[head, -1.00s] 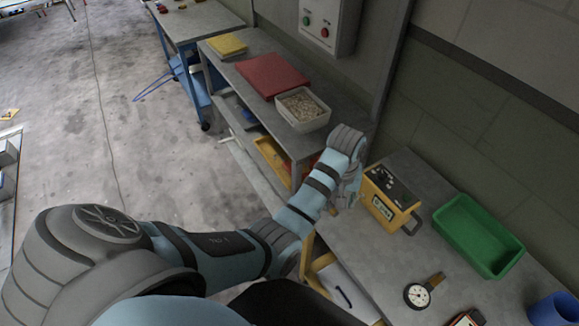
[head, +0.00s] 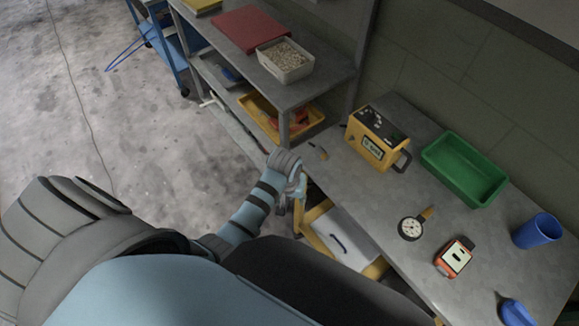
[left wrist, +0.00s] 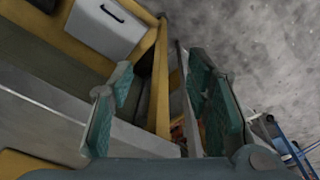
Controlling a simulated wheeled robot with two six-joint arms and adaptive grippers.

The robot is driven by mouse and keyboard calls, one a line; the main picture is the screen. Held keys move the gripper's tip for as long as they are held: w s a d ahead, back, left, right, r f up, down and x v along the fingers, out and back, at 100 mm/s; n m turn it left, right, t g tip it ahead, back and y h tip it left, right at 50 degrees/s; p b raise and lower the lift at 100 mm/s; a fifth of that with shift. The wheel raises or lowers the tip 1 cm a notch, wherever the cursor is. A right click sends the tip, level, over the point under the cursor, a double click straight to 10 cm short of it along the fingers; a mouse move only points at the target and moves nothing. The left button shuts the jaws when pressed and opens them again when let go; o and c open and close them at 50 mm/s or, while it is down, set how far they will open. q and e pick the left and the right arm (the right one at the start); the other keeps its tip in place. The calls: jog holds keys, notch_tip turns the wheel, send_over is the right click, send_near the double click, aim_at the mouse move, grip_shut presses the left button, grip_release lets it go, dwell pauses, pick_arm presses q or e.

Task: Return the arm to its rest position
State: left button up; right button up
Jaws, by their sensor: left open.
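My left arm (head: 245,215) comes in from the lower left of the head view and is folded back close to my body. Its left gripper (head: 298,192) is beside the workbench's near left corner, at the yellow bench frame. The fingers are small and partly hidden there. In the left wrist view the two green-padded fingers (left wrist: 165,105) are spread apart with nothing between them. Behind them are the yellow frame and the floor. My right gripper is in neither view.
The workbench (head: 370,210) holds a yellow instrument box (head: 372,145), a green tray (head: 464,170), a dial gauge (head: 411,228), an orange meter (head: 454,258) and a blue cup (head: 537,231). A shelf unit (head: 330,72) stands behind. Floor at left is open.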

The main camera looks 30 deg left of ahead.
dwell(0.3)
pick_arm(q)
jog(key=w+f+m+t, duration=0.2)
jog(key=w+f+t, duration=0.1)
jog(key=w+f, duration=0.15)
jog(key=s+a+f+m+b, duration=0.1)
jog(key=s+a+f+b, duration=0.15)
jog(key=s+f, duration=1.1)
jog(key=s+a+f+g, duration=0.1)
jog(key=s+f, duration=0.3)
jog(key=s, duration=0.8)
jog(key=s+a+f+g, duration=0.2)
jog(key=s+a+f, duration=0.1)
jog(key=s, duration=0.9)
jog(key=shift+s+f+m+y+b, duration=0.15)
jog(key=shift+f+m+y+b, duration=0.2)
jog(key=shift+f, duration=0.25)
